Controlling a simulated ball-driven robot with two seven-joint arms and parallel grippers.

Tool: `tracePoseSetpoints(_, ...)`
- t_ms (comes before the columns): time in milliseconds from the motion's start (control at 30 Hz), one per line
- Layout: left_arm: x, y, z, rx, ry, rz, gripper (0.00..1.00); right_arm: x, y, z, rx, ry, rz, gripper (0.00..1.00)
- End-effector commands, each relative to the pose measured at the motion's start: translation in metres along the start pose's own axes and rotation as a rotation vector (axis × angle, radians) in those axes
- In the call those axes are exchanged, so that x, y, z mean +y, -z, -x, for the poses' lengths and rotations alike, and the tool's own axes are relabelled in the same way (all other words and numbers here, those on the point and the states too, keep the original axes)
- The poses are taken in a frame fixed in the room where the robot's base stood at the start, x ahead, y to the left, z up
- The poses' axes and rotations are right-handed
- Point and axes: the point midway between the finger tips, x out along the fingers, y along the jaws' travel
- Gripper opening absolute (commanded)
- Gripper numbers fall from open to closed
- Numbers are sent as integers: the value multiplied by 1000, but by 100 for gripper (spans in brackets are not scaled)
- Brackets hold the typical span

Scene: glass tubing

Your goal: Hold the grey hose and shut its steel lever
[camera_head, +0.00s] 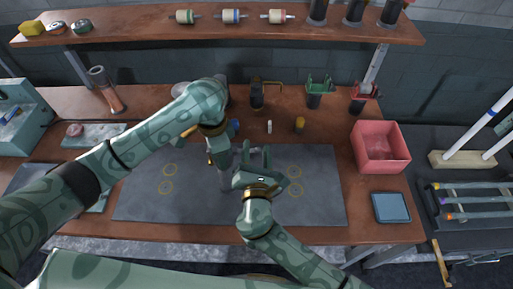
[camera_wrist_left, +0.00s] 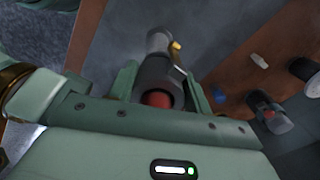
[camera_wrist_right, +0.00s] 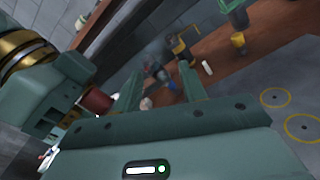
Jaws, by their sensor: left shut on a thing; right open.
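The grey hose (camera_wrist_left: 154,76) shows in the left wrist view as a dark grey tube with a reddish open end. A lighter grey part and a small brass-coloured piece sit farther along it. My left gripper (camera_wrist_left: 166,85) is shut around the hose near that end. A thin steel-coloured strip, perhaps the lever, lies along its right side; I cannot tell its angle. In the head view the hose (camera_head: 226,182) hangs over the grey mat, partly hidden by the grippers. My right gripper (camera_head: 259,150) is open and empty, just right of the left gripper; its fingers also show in the right wrist view (camera_wrist_right: 160,88).
The grey mat (camera_head: 320,185) with yellow rings lies on the wooden bench, mostly clear. A red bin (camera_head: 381,146) and a blue-grey box (camera_head: 391,207) stand right. Small capped items, a brown clamp (camera_head: 258,93) and green holder (camera_head: 319,92) stand behind. A shelf (camera_head: 130,29) runs above.

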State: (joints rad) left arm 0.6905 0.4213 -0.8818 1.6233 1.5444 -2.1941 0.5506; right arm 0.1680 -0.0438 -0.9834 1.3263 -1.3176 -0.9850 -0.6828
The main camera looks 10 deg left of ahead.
Motion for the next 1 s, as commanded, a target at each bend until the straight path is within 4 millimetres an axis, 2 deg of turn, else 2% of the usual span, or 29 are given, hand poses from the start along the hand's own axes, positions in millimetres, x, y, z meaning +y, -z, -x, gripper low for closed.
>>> tracePoseSetpoints(133,0,0,0,1,0,0,15,0,0,-9,0,1,0,42)
tracePoseSetpoints(367,0,0,0,1,0,0,15,0,0,-10,1,1,0,42)
tracePoseSetpoints(433,0,0,0,1,0,0,15,0,0,-10,1,1,0,28)
tracePoseSetpoints(533,0,0,0,1,0,0,15,0,0,-10,1,1,0,0)
tracePoseSetpoints(767,0,0,0,2,-1,-1,15,0,2,-9,3,1,-8,0)
tracePoseSetpoints(1000,1,1,0,3,-1,-1,15,-3,8,-8,6,0,-132,0)
